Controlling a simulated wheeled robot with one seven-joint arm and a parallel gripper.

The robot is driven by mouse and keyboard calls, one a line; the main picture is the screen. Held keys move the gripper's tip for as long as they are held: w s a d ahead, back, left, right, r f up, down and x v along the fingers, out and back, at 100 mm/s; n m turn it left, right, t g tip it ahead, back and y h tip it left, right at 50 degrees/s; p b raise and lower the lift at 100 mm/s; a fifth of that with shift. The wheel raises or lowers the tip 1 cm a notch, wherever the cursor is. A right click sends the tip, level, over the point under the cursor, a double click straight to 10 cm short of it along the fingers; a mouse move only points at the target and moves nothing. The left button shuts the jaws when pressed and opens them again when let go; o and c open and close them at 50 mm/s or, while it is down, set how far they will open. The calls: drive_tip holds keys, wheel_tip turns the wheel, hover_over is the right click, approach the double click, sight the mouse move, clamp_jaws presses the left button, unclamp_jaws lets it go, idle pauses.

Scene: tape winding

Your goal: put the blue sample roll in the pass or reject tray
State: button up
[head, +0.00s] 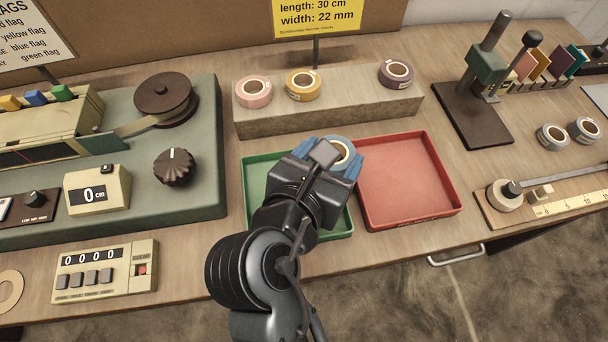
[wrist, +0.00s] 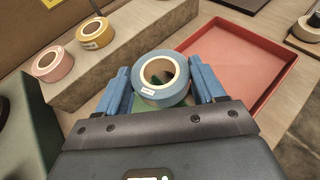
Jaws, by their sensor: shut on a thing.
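The blue sample roll (wrist: 160,79) is held between the two blue fingers of my gripper (wrist: 161,88) in the wrist view. In the head view the roll (head: 345,152) shows past my gripper (head: 338,163), over the far right part of the green tray. The green tray (head: 258,172) is largely hidden by my arm. The red tray (head: 410,180) lies just to its right and is empty. I cannot tell how high the roll is above the green tray.
A wooden block (head: 330,108) behind the trays bears a pink roll (head: 254,92), a yellow roll (head: 302,85) and a purple roll (head: 396,74). A green winding machine (head: 205,150) stands left. A press stand (head: 475,110) and grey rolls stand right.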

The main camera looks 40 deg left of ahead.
drive_tip(key=s+a+f, duration=0.2)
drive_tip(key=a, duration=0.1)
drive_tip(key=shift+s+f, duration=0.1)
drive_tip(key=shift+f, duration=0.15)
drive_tip(key=shift+f+b, duration=0.35)
drive_tip(key=shift+f, duration=1.6)
drive_tip(key=o, duration=0.8)
drive_tip(key=shift+f, duration=0.1)
drive_tip(key=shift+o, duration=0.2)
drive_tip(key=shift+s, duration=0.1)
drive_tip(key=v, duration=1.2)
